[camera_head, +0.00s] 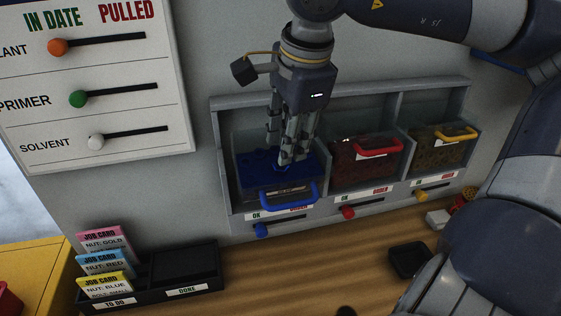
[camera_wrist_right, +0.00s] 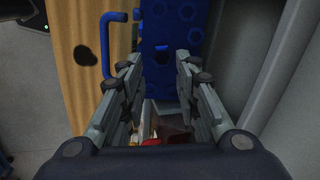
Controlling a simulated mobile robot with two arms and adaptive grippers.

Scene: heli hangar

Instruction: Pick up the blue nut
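Blue nuts (camera_head: 256,163) fill the left clear-fronted bin, which has a blue handle (camera_head: 288,196). My right gripper (camera_head: 288,157) comes down from above, with its fingertips at this bin over the nuts. In the right wrist view, the blue nuts (camera_wrist_right: 170,35) lie beyond the fingertips, and the blue handle (camera_wrist_right: 108,45) is to the left. The two fingers (camera_wrist_right: 158,62) are spread apart, with no nut seen held between them. Whether the tips touch the nuts cannot be told. My left gripper is not in view.
A red-handled bin (camera_head: 357,165) and a yellow-handled bin (camera_head: 437,150) stand to the right in the same grey rack (camera_head: 224,180). Job cards (camera_head: 103,262) sit in a black tray (camera_head: 208,270) on the wooden bench (camera_head: 300,275). A small black tray (camera_head: 408,260) lies at the right.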

